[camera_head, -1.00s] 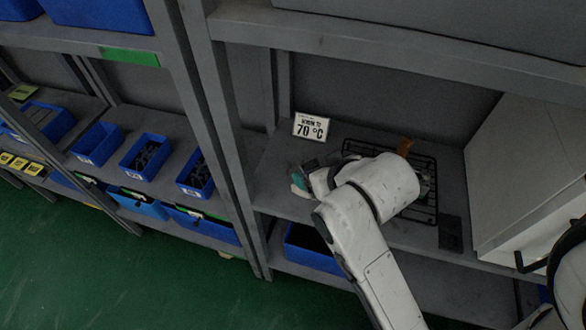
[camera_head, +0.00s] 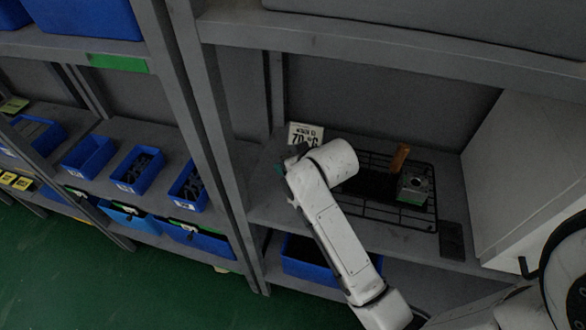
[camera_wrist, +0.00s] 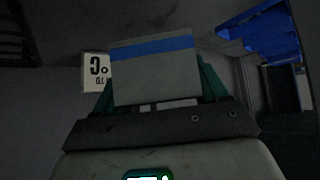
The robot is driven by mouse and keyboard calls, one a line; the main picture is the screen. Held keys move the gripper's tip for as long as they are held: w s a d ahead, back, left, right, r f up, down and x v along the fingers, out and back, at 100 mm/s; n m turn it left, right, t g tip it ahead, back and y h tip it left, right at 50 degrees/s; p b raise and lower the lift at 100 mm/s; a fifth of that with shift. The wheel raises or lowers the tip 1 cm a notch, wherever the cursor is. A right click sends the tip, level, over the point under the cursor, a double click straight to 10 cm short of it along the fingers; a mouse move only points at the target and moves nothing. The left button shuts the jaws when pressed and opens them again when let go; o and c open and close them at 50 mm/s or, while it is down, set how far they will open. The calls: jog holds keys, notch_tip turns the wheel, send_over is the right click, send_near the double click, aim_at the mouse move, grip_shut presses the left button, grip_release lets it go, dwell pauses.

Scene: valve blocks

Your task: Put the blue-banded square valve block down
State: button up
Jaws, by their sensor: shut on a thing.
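The blue-banded square valve block (camera_wrist: 153,75) is held up in the wrist view, a pale block with a blue stripe near its upper edge. My gripper (camera_wrist: 155,92) is shut on it, with green fingers at both sides of the block. In the head view my gripper (camera_head: 284,166) is at the left of the shelf bay, in front of the 70 °C sign; my wrist hides most of it, and the block cannot be made out there.
The 70 °C sign (camera_head: 305,133) stands behind my wrist. A pale cabinet (camera_head: 525,170) bounds the right. Blue bins (camera_head: 137,168) fill the left shelves.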

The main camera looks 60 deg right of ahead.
jog(key=shift+w+d+f, duration=0.1)
jog(key=shift+f, duration=1.7)
jog(key=o, duration=1.2)
jog(key=shift+f, duration=0.1)
jog(key=shift+c, duration=0.2)
jog(key=o, duration=0.4)
jog(key=shift+r, duration=0.25)
jog(key=v, duration=1.2)
